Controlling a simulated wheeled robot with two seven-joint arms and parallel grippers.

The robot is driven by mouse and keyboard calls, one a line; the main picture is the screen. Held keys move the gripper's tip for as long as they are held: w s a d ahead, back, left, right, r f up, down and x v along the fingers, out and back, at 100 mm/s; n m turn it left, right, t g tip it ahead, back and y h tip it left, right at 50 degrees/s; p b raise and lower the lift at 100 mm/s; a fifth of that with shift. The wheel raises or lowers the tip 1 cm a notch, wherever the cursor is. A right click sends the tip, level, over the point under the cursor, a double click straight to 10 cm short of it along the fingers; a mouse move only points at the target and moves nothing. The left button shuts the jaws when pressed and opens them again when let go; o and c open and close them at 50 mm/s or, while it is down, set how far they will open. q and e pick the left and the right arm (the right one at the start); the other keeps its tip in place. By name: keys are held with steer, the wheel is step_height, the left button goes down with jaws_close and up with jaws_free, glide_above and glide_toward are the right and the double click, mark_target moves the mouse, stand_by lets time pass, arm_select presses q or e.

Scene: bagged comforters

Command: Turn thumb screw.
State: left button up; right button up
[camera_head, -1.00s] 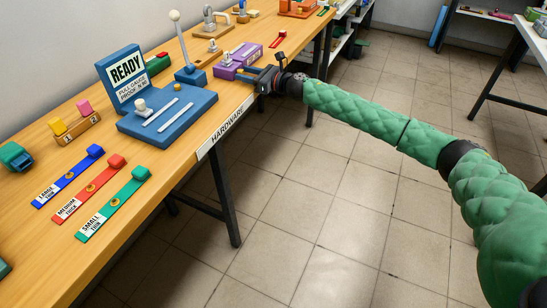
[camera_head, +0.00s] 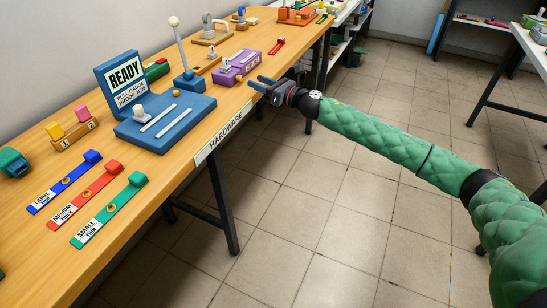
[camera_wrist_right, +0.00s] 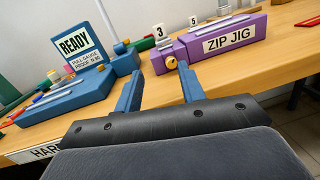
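The purple zip jig (camera_head: 237,66) stands near the front edge of the table. In the right wrist view, the jig (camera_wrist_right: 225,42) has a small brass knob (camera_wrist_right: 171,63) on its near end, which looks like the thumb screw. My right gripper (camera_head: 262,83) is open and empty, just off the table's front edge and apart from the jig. In the right wrist view, its two blue fingers (camera_wrist_right: 158,80) are spread, with the knob beyond them, nearer the right finger. My left gripper is not in view.
A blue gauge stand (camera_head: 165,122) with a READY sign (camera_head: 125,73) and a lever (camera_head: 181,45) stand left of the jig. Blue, red and green strips (camera_head: 108,210) lie at the near left.

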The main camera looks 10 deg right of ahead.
steer(key=s+a+m+t+h+p, duration=0.1)
steer(key=s+m+t+h, duration=0.2)
steer(key=m, duration=0.6)
steer(key=s+a+m+t+h+p, duration=0.1)
steer(key=s+m+t+h+p, duration=0.15)
steer(key=m+h, duration=0.45)
steer(key=s+d+f+m+g+h+p, duration=0.2)
steer(key=s+f+m+g, duration=0.4)
steer(key=s+f+m, duration=0.7)
steer(key=shift+s+d+m+h+p, duration=0.2)
steer(key=shift+s+m+h+p, duration=0.4)
steer(key=shift+s+m+p, duration=0.55)
steer(key=shift+s+f, duration=0.1)
steer(key=shift+s, duration=0.25)
